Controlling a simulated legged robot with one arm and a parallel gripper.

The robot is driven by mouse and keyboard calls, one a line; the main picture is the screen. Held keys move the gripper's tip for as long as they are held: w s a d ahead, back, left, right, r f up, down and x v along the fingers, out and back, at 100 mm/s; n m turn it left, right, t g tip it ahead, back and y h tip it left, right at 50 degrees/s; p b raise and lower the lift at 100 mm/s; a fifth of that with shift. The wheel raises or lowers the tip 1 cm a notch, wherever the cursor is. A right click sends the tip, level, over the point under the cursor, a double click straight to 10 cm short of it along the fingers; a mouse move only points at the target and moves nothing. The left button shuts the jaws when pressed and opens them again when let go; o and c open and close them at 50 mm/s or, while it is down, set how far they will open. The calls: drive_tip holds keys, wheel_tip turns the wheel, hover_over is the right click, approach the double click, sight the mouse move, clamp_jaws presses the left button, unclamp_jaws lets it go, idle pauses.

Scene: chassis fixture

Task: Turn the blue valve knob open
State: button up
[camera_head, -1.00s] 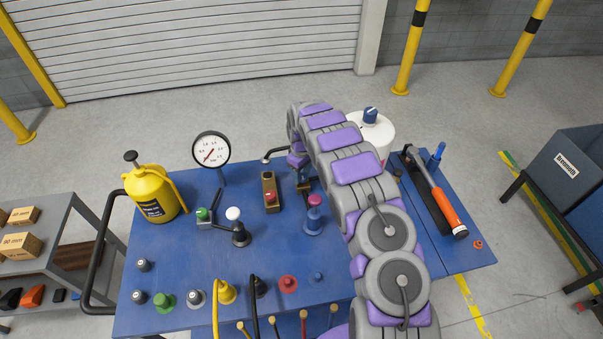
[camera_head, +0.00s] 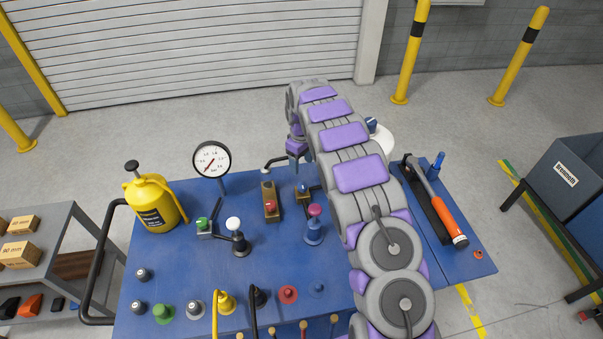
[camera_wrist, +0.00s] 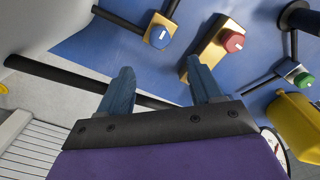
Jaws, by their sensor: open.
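The blue valve knob (camera_head: 303,187) sits on a brass valve body with dark pipes on the blue table. In the wrist view, the blue knob (camera_wrist: 160,37) has a pale mark on its face and shows beyond my fingertips. My gripper (camera_head: 298,156) is above and behind the knob in the head view, partly hidden by my arm. In the wrist view, my gripper (camera_wrist: 160,66) has its two blue fingers apart with nothing between them. The fingers appear clear of the knob.
A red-knobbed brass valve (camera_head: 269,202) stands just left of the blue one. A pink-topped blue fitting (camera_head: 314,228) stands close in front. A pressure gauge (camera_head: 211,159) and yellow pump bottle (camera_head: 153,200) are left. A torque wrench (camera_head: 440,205) lies right.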

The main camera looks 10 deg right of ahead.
wheel_tip(320, 180, up, 7)
drive_tip(key=shift+f, duration=0.2)
idle(0.5)
drive_tip(key=s+d+r+m+b, duration=0.1)
drive_tip(key=s+r+m, duration=0.15)
drive_tip(key=s, duration=0.55)
drive_tip(key=s+d+r+m+g+b, duration=0.1)
drive_tip(key=s+r, duration=0.3)
drive_tip(key=s, duration=0.3)
drive_tip(key=s+d+r+m+b, duration=0.15)
drive_tip(key=s+r, duration=0.25)
drive_tip(key=s, duration=0.4)
drive_tip(key=s+a+f+m+b, duration=0.1)
drive_tip(key=s+f, duration=0.2)
drive_tip(key=s, duration=1.2)
drive_tip(key=s+a+f+m+b, duration=0.1)
drive_tip(key=s+a+f+b, duration=0.1)
drive_tip(key=s, duration=1.3)
drive_tip(key=shift+a+f+m+g, duration=0.2)
drive_tip(key=shift+f+m+g, duration=0.2)
